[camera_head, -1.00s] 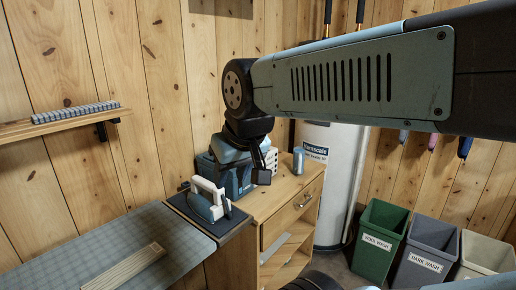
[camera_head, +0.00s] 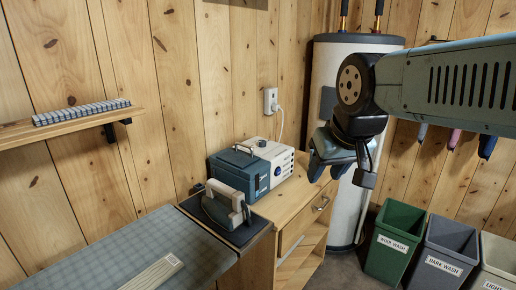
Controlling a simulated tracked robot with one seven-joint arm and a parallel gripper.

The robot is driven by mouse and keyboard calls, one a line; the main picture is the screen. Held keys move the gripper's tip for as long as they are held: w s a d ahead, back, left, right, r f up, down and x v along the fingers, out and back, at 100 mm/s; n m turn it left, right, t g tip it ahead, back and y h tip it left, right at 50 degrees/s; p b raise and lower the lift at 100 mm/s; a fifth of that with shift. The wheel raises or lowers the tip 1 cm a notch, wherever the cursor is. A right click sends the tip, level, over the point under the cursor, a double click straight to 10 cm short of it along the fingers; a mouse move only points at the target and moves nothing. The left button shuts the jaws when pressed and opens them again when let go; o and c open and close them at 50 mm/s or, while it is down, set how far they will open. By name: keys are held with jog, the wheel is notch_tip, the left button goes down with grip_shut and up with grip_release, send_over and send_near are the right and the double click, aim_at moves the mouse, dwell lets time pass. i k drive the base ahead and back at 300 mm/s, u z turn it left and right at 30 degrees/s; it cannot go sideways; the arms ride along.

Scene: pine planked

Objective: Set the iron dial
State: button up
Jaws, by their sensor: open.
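The iron (camera_head: 228,207), with a pale grey handle, rests on a dark pad (camera_head: 240,234) at the right end of the ironing board. Behind it on the wooden cabinet stands a blue and white boxy unit (camera_head: 236,169), with a small round dark blue feature (camera_head: 262,184) on its front. I cannot tell whether that is a dial, and no dial on the iron can be made out. My gripper (camera_head: 328,172) hangs open and empty to the right of the unit, near the cabinet's back right corner and apart from the iron.
The ironing board (camera_head: 130,245) fills the lower left, with a pale slatted piece (camera_head: 152,274) on it. A wall shelf (camera_head: 70,127) is at left. A white water tank (camera_head: 345,190) stands behind my gripper. Green (camera_head: 394,240) and grey (camera_head: 446,255) bins stand at right.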

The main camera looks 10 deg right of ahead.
aim_at(260, 144)
jog(key=u, duration=0.05)
jog(key=k, duration=0.5)
jog(key=z, duration=0.4)
jog(key=i, duration=1.55)
jog(key=u, duration=0.5)
